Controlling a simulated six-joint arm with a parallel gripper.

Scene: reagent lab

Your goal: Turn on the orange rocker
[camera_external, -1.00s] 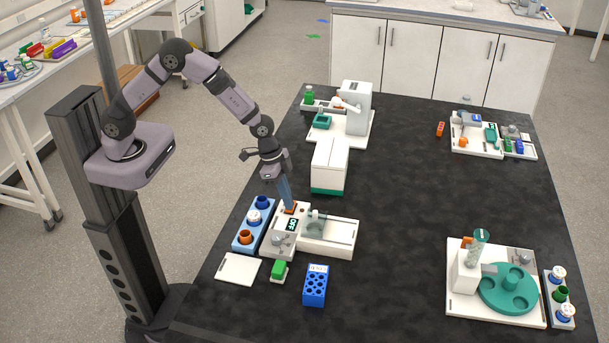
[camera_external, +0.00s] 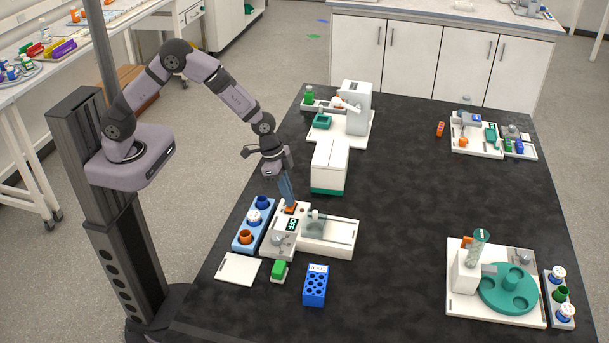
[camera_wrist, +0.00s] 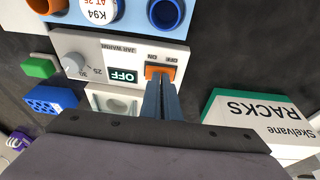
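The orange rocker (camera_wrist: 152,70) sits on the panel of a white jar warmer (camera_wrist: 105,50), between printed ON and OFF labels. It also shows in the external view (camera_external: 290,209). The dark display (camera_wrist: 123,76) beside it reads OFF. My gripper (camera_wrist: 162,84) points down at the rocker with its two blue-grey fingers together and nothing seen between them. The fingertips overlap the rocker's near edge in the wrist view; I cannot tell whether they touch it. Part of the rocker is hidden by the fingers.
A grey knob (camera_wrist: 74,62) is on the same panel. A blue holder (camera_external: 243,240) with jars stands left of the warmer. A green block (camera_external: 279,269) and blue tube rack (camera_external: 315,286) are in front. A white and green racks box (camera_external: 328,167) stands behind.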

